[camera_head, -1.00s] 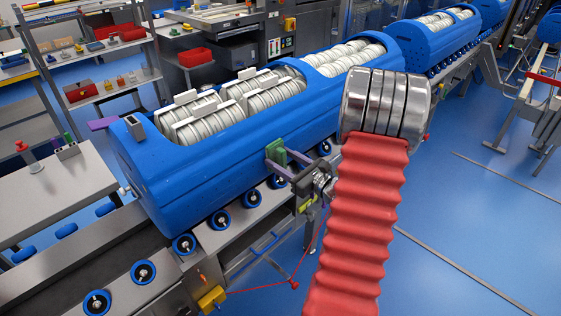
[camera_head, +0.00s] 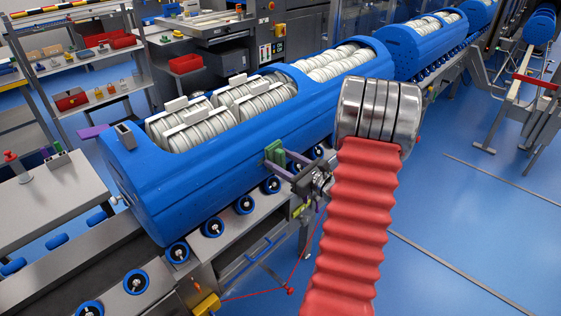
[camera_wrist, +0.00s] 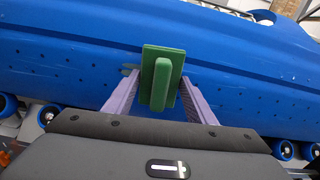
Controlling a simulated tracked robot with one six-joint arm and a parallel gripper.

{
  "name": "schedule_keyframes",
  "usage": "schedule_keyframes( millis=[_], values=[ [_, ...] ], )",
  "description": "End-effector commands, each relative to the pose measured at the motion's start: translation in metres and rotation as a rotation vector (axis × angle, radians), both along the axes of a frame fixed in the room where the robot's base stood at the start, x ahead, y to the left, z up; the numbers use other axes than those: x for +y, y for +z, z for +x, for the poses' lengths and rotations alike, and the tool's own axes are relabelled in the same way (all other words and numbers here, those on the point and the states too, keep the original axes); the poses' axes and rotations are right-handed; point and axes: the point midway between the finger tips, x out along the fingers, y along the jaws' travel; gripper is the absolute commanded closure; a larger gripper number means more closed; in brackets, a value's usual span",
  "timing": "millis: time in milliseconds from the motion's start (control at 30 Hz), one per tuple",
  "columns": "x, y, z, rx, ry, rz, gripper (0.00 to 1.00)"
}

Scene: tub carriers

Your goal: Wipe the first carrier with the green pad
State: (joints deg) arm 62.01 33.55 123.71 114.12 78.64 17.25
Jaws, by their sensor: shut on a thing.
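The first carrier (camera_head: 190,170) is the nearest big blue rounded tub, holding rows of white discs and standing on blue-rimmed rollers. My gripper (camera_head: 280,157) is at its near side wall, right of the middle. It is shut on the green pad (camera_head: 275,152), which is upright against or very close to the blue wall; contact cannot be told. In the wrist view the pad (camera_wrist: 162,78) sits between the two purple fingers, in front of the wall (camera_wrist: 70,70) with its small dark holes. A small teal mark shows left of the pad.
More blue carriers (camera_head: 425,45) stand behind in line. A grey table (camera_head: 50,195) is at left, and shelves (camera_head: 85,65) with red bins are behind it. Blue floor (camera_head: 460,220) is open at right. A red cord (camera_head: 265,292) hangs below the conveyor.

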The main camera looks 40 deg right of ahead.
Motion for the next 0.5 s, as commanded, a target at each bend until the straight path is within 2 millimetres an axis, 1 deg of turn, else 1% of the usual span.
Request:
schedule_keyframes(
  millis=[233,500],
  values=[
    [0.004,0.0,0.0,0.0,0.001,0.001,0.68],
    [0.021,0.0,0.001,0.0,0.002,0.001,0.68]
  ],
)
